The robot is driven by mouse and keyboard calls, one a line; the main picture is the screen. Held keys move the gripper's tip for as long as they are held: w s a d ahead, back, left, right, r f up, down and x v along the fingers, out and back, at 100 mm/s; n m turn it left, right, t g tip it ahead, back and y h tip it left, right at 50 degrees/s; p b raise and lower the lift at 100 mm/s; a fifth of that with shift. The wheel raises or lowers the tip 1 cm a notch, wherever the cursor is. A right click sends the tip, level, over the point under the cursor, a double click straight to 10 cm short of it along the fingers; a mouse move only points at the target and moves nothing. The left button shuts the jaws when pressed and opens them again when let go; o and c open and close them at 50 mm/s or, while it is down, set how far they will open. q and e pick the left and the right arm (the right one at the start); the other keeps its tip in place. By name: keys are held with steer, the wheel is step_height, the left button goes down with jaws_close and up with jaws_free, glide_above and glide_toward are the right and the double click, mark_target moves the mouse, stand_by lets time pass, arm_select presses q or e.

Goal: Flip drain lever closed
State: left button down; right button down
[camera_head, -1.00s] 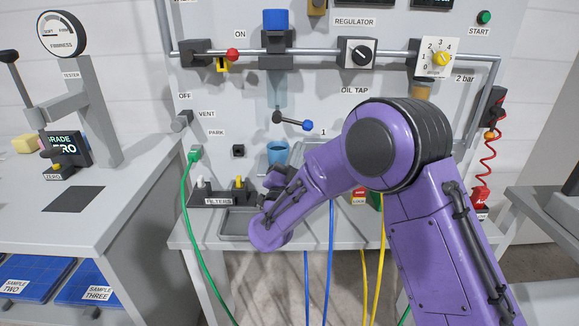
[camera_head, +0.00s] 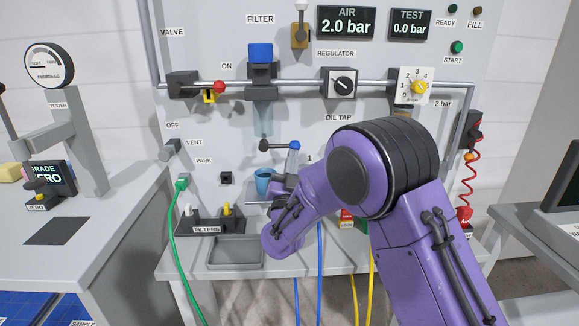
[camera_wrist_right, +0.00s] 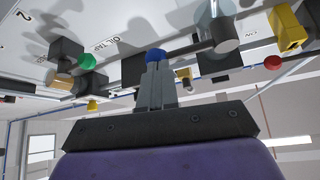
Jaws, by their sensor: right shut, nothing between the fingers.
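The drain lever (camera_head: 279,146) is a dark arm with a blue knob, set on the panel below the filter (camera_head: 262,85). It points right, about level, with the knob at its right end. My right gripper (camera_head: 291,162) is shut and empty, just below the knob, its jaws partly hidden by my purple arm. In the right wrist view the shut fingers (camera_wrist_right: 155,82) point at the blue knob (camera_wrist_right: 156,54), which shows right at their tips. They look touching or very close. My left gripper is not in view.
A blue cup (camera_head: 263,182) stands below the lever. A grey tray (camera_head: 235,252) and the filters rack (camera_head: 208,224) are on the bench. A pipe rail (camera_head: 300,84) with a regulator crosses the panel above. Hoses hang in front of the bench.

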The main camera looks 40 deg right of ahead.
stand_by(0.3)
steer(key=b+v, duration=0.4)
steer(key=v, duration=1)
steer(key=shift+b, duration=0.3)
